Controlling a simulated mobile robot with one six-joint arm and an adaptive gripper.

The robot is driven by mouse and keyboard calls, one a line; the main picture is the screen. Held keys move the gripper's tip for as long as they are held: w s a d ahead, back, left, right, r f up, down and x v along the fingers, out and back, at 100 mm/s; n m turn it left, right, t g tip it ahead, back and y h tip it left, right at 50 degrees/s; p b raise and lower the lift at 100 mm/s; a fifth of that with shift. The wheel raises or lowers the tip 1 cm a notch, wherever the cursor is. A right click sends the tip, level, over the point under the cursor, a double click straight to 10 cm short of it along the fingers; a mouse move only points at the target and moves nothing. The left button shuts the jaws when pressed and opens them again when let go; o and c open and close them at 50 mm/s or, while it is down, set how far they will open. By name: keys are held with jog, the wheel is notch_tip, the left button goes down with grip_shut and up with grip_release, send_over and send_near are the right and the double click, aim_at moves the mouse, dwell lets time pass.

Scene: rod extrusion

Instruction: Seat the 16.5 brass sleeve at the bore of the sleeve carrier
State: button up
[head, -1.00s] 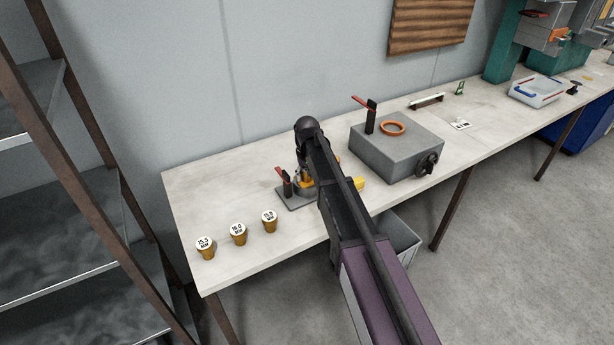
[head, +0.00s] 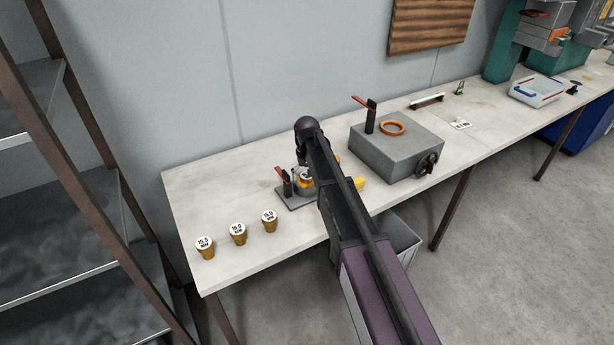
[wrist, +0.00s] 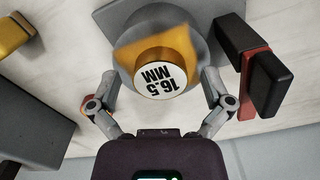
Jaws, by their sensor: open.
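The 16.5 brass sleeve (wrist: 153,53) stands in the middle of the wrist view, its white end label reading "16.5 MM". It sits at the grey round body of the sleeve carrier (wrist: 108,16), which surrounds it; how deep it sits cannot be told. In the head view the sleeve (head: 306,178) shows on the carrier's plate (head: 293,205), partly hidden by my arm. My gripper (wrist: 161,80) is open, with one finger on each side of the sleeve and gaps between. In the head view my arm mostly hides the gripper.
A red-handled clamp (wrist: 254,75) stands close to my gripper's right finger in the wrist view. Three other labelled brass sleeves (head: 238,234) stand at the bench's left end. A grey block (head: 392,150) with an orange ring (head: 392,128) stands right of the carrier.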

jog(key=shift+r+p, duration=3.75)
jog(key=shift+r, duration=0.15)
jog(key=s+d+m, duration=0.3)
jog(key=s+d, duration=2)
jog(key=s, duration=0.2)
jog(key=shift+s+d, duration=0.15)
jog(key=shift+s, duration=0.05)
